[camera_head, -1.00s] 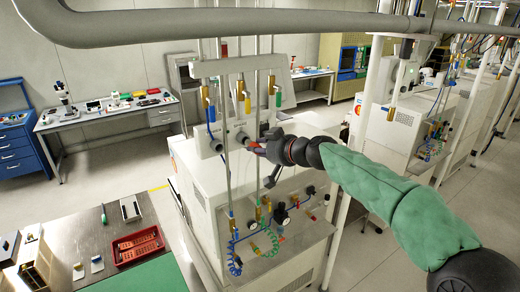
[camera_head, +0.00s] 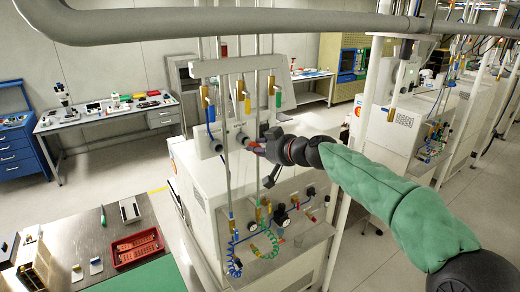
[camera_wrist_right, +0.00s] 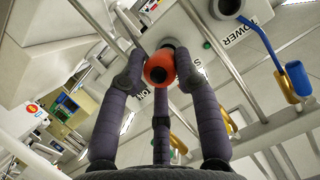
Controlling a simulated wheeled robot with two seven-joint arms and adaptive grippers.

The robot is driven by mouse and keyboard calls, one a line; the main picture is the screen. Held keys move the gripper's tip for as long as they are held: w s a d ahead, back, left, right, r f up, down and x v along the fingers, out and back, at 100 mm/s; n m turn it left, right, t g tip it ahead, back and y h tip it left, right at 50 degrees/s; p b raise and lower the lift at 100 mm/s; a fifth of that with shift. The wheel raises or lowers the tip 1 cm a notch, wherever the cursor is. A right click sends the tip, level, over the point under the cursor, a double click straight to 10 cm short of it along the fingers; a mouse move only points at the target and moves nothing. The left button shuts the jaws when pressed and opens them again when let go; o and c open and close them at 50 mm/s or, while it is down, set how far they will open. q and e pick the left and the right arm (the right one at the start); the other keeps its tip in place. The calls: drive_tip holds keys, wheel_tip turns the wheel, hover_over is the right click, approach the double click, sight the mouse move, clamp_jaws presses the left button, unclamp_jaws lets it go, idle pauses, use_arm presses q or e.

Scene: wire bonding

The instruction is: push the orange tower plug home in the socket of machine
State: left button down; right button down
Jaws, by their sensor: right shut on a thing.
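The orange tower plug (camera_wrist_right: 158,68) shows in the right wrist view between the dark fingers of my right gripper (camera_wrist_right: 160,60), which is shut on it. Behind the plug is a grey round socket (camera_wrist_right: 168,44) on a white panel of the machine, next to partly hidden lettering. The plug lines up closely with this socket; how deep it sits I cannot tell. In the head view my right gripper (camera_head: 258,148) is at the upper front of the white machine (camera_head: 215,185), beside a grey socket (camera_head: 242,138). My left gripper is in neither view.
Vertical pipes (camera_head: 224,120) with brass and coloured fittings stand close to my right gripper. A second grey port with a blue hose (camera_wrist_right: 262,45) is near the lettering TOWER. Valves and coiled hoses (camera_head: 265,240) hang below. A red tray (camera_head: 137,248) lies on the table at left.

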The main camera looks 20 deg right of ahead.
sight(254, 144)
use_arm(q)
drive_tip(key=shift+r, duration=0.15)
use_arm(e)
drive_tip(key=shift+w+a, duration=0.15)
drive_tip(key=shift+w, duration=0.7)
drive_tip(key=shift+w+a, duration=0.1)
drive_tip(key=shift+w, duration=0.75)
drive_tip(key=c, duration=0.8)
unclamp_jaws()
drive_tip(key=shift+s, duration=0.15)
drive_tip(key=v, duration=1.1)
drive_tip(key=shift+s+r, duration=0.25)
drive_tip(key=shift+s, duration=0.1)
drive_tip(key=shift+d, duration=0.1)
